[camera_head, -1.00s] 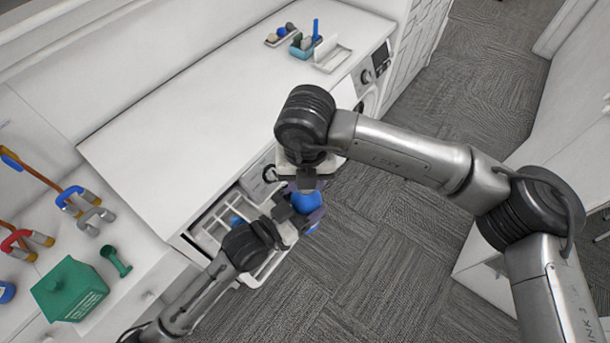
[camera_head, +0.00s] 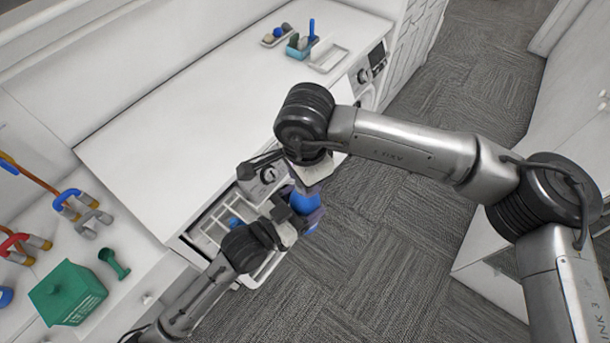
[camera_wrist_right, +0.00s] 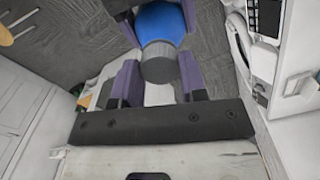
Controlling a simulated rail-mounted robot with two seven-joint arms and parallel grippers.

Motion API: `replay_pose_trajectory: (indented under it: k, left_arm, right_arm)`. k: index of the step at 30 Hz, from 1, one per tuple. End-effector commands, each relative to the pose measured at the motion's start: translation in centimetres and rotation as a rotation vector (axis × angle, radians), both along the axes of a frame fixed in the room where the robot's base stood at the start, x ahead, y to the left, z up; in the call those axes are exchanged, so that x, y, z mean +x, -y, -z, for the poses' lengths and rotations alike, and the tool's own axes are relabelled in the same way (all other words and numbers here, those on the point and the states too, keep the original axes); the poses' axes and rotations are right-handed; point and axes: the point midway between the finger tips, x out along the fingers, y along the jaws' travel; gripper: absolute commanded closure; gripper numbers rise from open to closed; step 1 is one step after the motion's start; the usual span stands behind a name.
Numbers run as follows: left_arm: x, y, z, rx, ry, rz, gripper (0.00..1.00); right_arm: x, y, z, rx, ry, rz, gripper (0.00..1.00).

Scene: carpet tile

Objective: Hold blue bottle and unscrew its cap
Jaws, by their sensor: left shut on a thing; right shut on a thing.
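The blue bottle (camera_head: 305,202) is held above the floor, in front of the open drawer. My left gripper (camera_head: 297,207) is shut around its blue body. In the right wrist view the bottle's blue body (camera_wrist_right: 160,20) shows at the top, between the left gripper's purple fingers. Its grey cap (camera_wrist_right: 160,63) faces my right gripper (camera_wrist_right: 160,76), whose purple fingers are on either side of it, shut on the cap. In the head view the right gripper (camera_head: 312,183) comes down from above onto the bottle, and the cap is hidden there.
An open white drawer (camera_head: 208,230) with compartments is just beside the left gripper. The long white counter (camera_head: 175,120) is mostly bare, with a small blue caddy (camera_head: 300,45) at its far end. A green box (camera_head: 68,293) and hand tools lie at the left.

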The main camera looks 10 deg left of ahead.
Motion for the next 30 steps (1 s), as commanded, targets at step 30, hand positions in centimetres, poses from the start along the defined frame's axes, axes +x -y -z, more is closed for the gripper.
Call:
replay_pose_trajectory:
  k: [30]
  left_arm:
    - [-0.29, 0.3, -0.18, -0.001, 0.007, 0.007, 0.96]
  right_arm:
    - [0.79, -0.45, -0.31, -0.005, 0.014, -1.878, 0.89]
